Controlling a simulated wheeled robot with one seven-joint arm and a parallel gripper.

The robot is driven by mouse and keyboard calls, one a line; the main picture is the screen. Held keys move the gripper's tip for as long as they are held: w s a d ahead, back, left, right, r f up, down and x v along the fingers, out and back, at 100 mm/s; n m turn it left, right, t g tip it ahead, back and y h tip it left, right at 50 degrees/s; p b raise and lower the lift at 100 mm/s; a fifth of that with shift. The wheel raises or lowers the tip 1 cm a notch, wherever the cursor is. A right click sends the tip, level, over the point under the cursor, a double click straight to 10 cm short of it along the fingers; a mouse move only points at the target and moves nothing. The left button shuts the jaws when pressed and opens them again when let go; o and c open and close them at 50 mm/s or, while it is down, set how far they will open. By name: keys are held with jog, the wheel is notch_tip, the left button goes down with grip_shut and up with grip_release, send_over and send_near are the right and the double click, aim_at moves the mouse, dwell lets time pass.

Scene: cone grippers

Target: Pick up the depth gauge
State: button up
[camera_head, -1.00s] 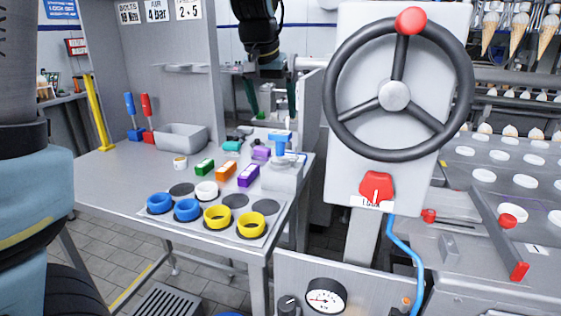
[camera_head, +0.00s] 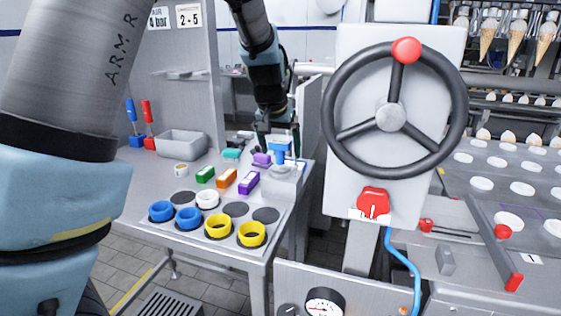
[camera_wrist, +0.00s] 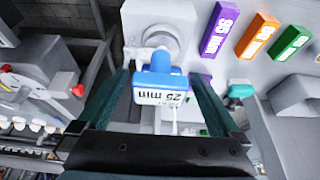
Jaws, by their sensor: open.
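The depth gauge (camera_head: 278,147) is a blue T-shaped piece with a white label, standing on a grey block (camera_head: 283,183) at the table's right end. In the wrist view the blue gauge (camera_wrist: 160,79) shows its label, reading "25 min", and a thin pale rod below it. My gripper (camera_wrist: 158,84) is open, with one dark green finger on each side of the gauge. A gap shows between each finger and the gauge. In the head view my gripper (camera_head: 277,138) is just above the block, and its fingers partly overlap the gauge.
Green (camera_head: 205,174), orange (camera_head: 227,179) and purple (camera_head: 249,183) labelled blocks lie left of the grey block. Several blue and yellow rings sit on a front panel. A large handwheel (camera_head: 329,118) stands close on the right. A grey bin (camera_head: 181,144) is at the back.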

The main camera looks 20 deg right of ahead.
grip_shut()
dwell(0.8)
